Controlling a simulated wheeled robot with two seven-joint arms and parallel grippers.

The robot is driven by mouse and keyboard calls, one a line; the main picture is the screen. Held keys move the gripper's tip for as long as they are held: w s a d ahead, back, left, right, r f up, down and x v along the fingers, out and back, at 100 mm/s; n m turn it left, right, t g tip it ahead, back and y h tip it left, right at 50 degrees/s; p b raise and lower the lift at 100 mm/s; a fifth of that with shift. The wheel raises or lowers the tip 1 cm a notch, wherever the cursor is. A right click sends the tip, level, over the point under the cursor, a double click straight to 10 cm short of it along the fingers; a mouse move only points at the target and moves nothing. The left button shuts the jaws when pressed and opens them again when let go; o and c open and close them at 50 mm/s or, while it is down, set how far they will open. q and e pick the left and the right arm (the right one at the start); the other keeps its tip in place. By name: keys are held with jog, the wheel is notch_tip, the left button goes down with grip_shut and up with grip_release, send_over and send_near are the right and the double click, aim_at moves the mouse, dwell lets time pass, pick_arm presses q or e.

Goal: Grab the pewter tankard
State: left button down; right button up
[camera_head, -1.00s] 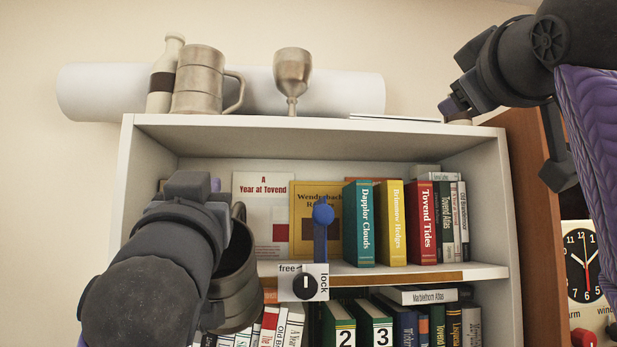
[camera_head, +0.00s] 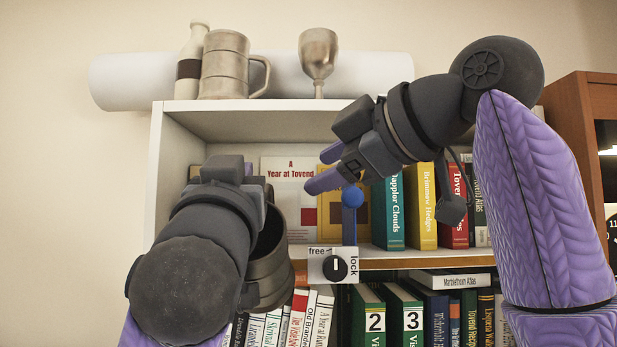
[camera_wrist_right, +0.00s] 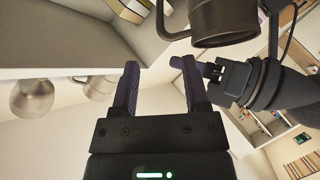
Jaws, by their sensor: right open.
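A second pewter-coloured tankard (camera_head: 222,66) stands upright on top of the bookcase, handle to the right. My right gripper (camera_head: 326,167) is open and empty, pointing left, to the upper right of the lower tankard.
On the bookcase top (camera_head: 300,104) stand a bottle (camera_head: 189,62), a metal goblet (camera_head: 318,55) and a white roll (camera_head: 385,80). Books (camera_head: 392,215) fill the shelves. A free/lock dial (camera_head: 335,267) with a blue-knobbed lever (camera_head: 351,198) sits on the middle shelf edge.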

aim_at(273, 196)
jog(key=x, duration=1)
jog(key=shift+w+a, duration=0.2)
jog(key=shift+a, duration=0.1)
grip_shut()
jog(key=shift+f, duration=0.1)
dwell(0.8)
pick_arm(q)
jog(key=shift+r, duration=0.7)
pick_arm(e)
jog(key=shift+f, duration=0.15)
pick_arm(q)
jog(key=shift+s, duration=0.2)
pick_arm(e)
jog(key=shift+a, duration=0.15)
jog(key=shift+d, duration=0.2)
pick_arm(q)
jog(key=v, duration=1.1)
jog(key=shift+f, duration=0.45)
